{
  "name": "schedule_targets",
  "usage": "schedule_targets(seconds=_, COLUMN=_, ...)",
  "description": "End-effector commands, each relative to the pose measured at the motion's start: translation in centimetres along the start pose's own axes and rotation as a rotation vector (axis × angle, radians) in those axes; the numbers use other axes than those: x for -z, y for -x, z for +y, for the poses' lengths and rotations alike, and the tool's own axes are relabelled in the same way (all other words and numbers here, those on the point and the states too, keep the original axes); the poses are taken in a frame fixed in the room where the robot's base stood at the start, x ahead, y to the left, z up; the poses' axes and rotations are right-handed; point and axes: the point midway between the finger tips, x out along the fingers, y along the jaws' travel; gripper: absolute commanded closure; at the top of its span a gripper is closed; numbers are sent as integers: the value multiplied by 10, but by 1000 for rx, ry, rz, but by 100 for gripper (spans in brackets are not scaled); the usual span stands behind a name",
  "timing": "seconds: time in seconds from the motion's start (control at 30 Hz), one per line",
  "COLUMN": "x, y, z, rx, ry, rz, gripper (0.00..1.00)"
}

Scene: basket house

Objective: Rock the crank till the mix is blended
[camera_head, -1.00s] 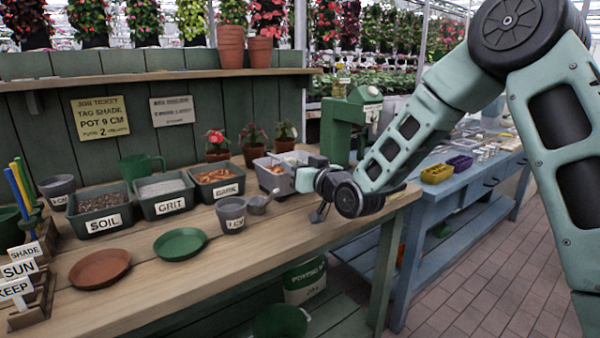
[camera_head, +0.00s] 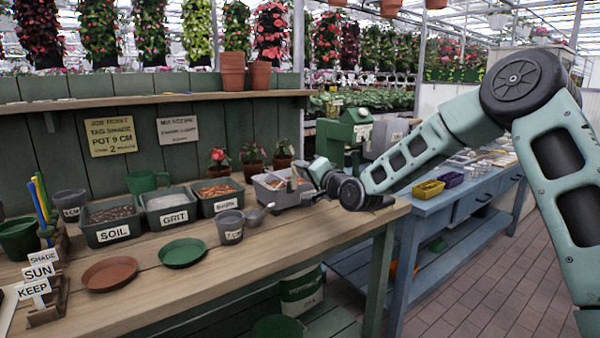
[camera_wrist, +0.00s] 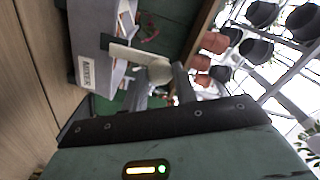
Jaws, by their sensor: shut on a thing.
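The mixer (camera_head: 268,196) is a grey open box at the right end of the bench's row of bins. Its wall with the MIXER label (camera_wrist: 85,72) shows at the left of the wrist view. Brown and orange bits of mix show inside; how evenly they are blended I cannot tell. The crank (camera_wrist: 125,54), a pale bar, reaches from the mixer to a rounded pale knob (camera_wrist: 158,70). My gripper (camera_wrist: 163,80) is shut on the crank's knob, with a finger on each side. In the head view my gripper (camera_head: 307,172) is at the mixer's right side and hides the crank.
Bins of soil (camera_head: 110,230), grit (camera_head: 172,215) and bark (camera_head: 222,206) stand left of the mixer. A grey 9 cm pot (camera_head: 230,233) and a scoop (camera_head: 256,217) are in front. A green dispenser (camera_head: 343,137) stands behind my gripper.

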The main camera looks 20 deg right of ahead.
Motion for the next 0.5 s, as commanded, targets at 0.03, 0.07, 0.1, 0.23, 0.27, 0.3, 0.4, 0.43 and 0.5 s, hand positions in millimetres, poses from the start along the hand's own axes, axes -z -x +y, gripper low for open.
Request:
schedule_targets(seconds=0.03, x=5, y=0, z=2, rx=-2, ry=-45, rz=4, gripper=100)
schedule_targets(seconds=0.07, x=6, y=0, z=3, rx=-2, ry=-74, rz=4, gripper=100)
schedule_targets(seconds=0.1, x=8, y=0, z=4, rx=-2, ry=-112, rz=4, gripper=100)
schedule_targets(seconds=0.23, x=14, y=1, z=10, rx=-2, ry=-235, rz=3, gripper=100)
schedule_targets(seconds=0.27, x=15, y=1, z=11, rx=-3, ry=-264, rz=3, gripper=100)
schedule_targets(seconds=0.3, x=16, y=1, z=13, rx=-2, ry=-303, rz=3, gripper=100)
schedule_targets(seconds=0.4, x=20, y=1, z=17, rx=-2, ry=-399, rz=4, gripper=100)
schedule_targets(seconds=0.43, x=21, y=1, z=19, rx=-2, ry=-427, rz=5, gripper=100)
schedule_targets(seconds=0.5, x=23, y=0, z=22, rx=-2, ry=-493, rz=4, gripper=100)
